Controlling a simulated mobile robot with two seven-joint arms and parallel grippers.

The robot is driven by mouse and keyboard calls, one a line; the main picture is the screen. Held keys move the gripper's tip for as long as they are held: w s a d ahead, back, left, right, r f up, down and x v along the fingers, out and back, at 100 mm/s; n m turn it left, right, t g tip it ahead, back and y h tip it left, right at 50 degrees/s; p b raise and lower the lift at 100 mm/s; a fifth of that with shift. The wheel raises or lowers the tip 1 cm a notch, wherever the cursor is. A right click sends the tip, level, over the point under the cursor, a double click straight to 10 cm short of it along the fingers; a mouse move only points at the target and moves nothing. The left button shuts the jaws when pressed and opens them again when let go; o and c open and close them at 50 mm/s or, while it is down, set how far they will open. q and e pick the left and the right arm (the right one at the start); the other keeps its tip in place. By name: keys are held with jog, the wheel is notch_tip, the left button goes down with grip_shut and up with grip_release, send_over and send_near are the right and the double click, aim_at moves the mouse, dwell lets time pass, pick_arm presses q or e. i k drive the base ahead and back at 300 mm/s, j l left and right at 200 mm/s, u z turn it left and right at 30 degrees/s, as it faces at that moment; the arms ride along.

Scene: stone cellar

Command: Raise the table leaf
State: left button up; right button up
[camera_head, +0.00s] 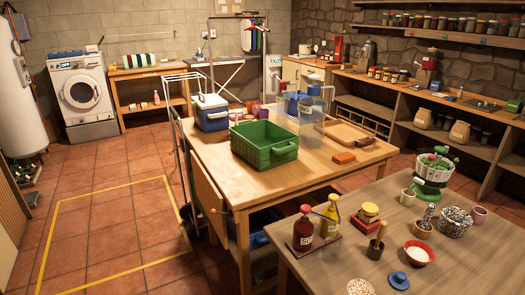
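The wooden table (262,184) stands in the middle of the room. Its table leaf (209,200) appears as a wooden panel hanging down along the table's left side, below the level of the top. Part of the leaf's lower edge is hard to make out among the legs and the metal frame beside it. Neither of my grippers shows in the view.
A green crate (264,151) and a blue cooler (211,116) stand on the table near its left edge. A metal rack (177,140) stands close to the leaf. A nearer table (447,256) holds bottles and bowls. Yellow-taped floor (111,238) at left is clear.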

aim_at(208, 195)
jog(key=u, duration=1.15)
jog(key=i+u, duration=0.1)
jog(key=i, duration=3.05)
jog(key=i+j+z, duration=0.1)
jog(key=i+z, duration=0.2)
jog(key=i, duration=0.3)
jog(key=i+j+z, duration=0.3)
jog(key=i, duration=0.25)
jog(key=l+z, duration=0.1)
jog(key=z, duration=1.7)
